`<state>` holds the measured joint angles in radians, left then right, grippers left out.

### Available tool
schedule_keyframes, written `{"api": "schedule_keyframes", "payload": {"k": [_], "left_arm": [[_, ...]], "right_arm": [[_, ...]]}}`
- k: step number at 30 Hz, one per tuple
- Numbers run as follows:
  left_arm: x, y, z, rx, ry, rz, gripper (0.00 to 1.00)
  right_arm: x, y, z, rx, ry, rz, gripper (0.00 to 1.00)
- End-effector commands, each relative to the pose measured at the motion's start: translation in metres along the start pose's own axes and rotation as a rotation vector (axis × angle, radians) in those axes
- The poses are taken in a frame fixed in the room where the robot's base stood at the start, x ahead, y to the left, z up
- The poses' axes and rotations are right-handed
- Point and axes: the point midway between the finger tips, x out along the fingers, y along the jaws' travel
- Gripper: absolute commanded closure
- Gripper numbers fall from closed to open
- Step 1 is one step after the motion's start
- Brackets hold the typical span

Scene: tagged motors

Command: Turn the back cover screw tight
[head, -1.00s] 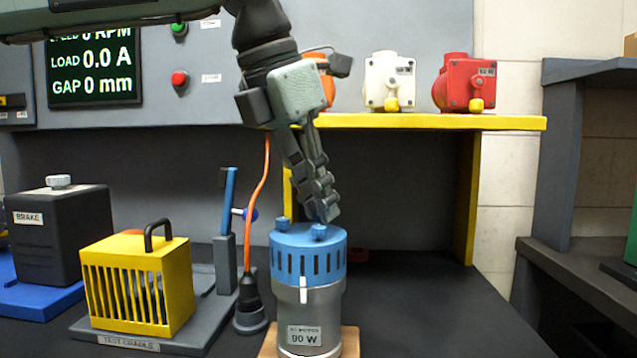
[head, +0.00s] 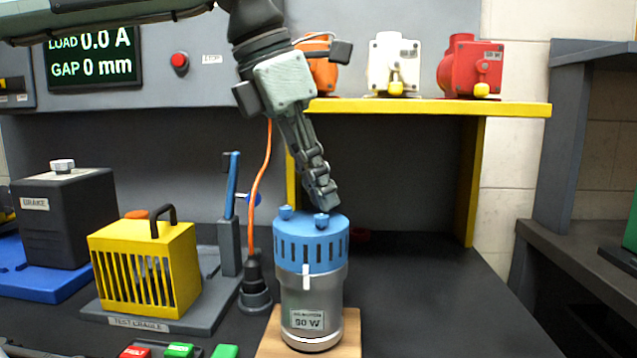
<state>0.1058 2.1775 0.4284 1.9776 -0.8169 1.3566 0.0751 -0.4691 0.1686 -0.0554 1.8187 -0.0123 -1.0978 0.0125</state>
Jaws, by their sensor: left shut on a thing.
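A grey motor (head: 312,295) with a 90 W label stands upright on a wooden block. A slotted blue back cover (head: 311,258) sits on top of it. Two blue screw knobs show on the cover, one at the left (head: 285,212) and one at the front (head: 321,220). My left gripper (head: 326,202) reaches down from above, its fingers shut at the cover's back right edge, just behind the front knob. The fingers hide what they grip, apparently a cover screw.
A yellow cage (head: 145,270) on a test cradle and a black brake box (head: 65,215) stand left. An orange cable runs to a plug (head: 255,275) beside the motor. A yellow shelf (head: 430,106) behind holds orange, white and red motors. The bench right of the motor is clear.

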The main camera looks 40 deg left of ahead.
Motion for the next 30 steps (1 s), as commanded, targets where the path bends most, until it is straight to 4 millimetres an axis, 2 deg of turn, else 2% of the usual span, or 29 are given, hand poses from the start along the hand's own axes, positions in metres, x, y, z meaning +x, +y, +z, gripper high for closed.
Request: {"api": "schedule_keyframes", "payload": {"k": [1, 2, 6, 7, 15, 19, 23, 30], "left_arm": [[-0.002, 0.001, 0.001, 0.000, -0.005, 0.003, 1.00], [-0.002, 0.001, 0.002, 0.000, -0.005, 0.004, 0.84], [-0.002, 0.001, 0.001, 0.000, -0.004, 0.003, 0.67], [-0.002, 0.001, 0.001, -0.001, -0.004, 0.003, 0.65], [-0.001, 0.000, 0.001, -0.001, -0.002, 0.002, 0.65], [-0.010, 0.001, 0.001, -0.002, -0.003, 0.003, 0.65], [-0.033, 0.001, 0.002, -0.001, -0.007, 0.005, 0.65], [-0.084, 0.001, 0.001, -0.003, -0.006, 0.005, 0.65]], "right_arm": [[0.000, 0.000, 0.000, 0.000, 0.000, 0.000, 0.60], [0.000, 0.000, 0.000, 0.000, 0.000, 0.000, 0.60], [0.000, 0.000, 0.000, 0.000, 0.000, 0.000, 0.60], [0.000, 0.000, 0.000, 0.000, 0.000, 0.000, 0.60], [-0.001, 0.001, 0.000, 0.000, -0.001, 0.001, 0.60], [0.000, 0.001, 0.001, 0.000, -0.001, 0.002, 0.60], [0.000, 0.001, 0.001, 0.000, -0.001, 0.001, 0.60], [0.000, 0.001, 0.000, 0.000, -0.001, 0.001, 0.60]]}}
